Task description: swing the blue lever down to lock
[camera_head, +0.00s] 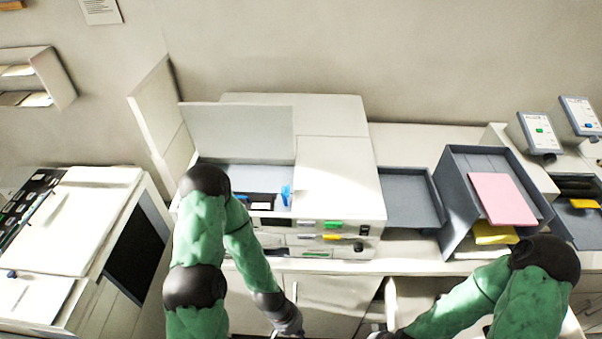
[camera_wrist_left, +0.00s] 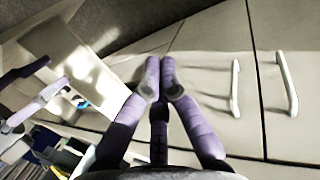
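The blue lever (camera_head: 286,195) stands upright inside the open bay of the white printer (camera_head: 340,185), at the right end of the bay. My left gripper (camera_head: 290,322) is low in front of the printer's cabinet, well below and apart from the lever. In the left wrist view its two fingers (camera_wrist_left: 160,80) meet at the tips with nothing seen between them. A small blue part (camera_wrist_left: 82,104) shows left of the fingers there; I cannot tell whether it is the lever. My right gripper is mostly cut off at the bottom edge of the head view, so its fingers are hidden.
The printer's lid (camera_head: 238,130) is raised behind the bay. Green (camera_head: 333,224) and yellow (camera_head: 331,237) parts are on its front. A grey tray (camera_head: 408,200) and a dark stand with a pink sheet (camera_head: 502,198) lie right. Cabinet handles (camera_wrist_left: 235,90) show in the wrist view.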

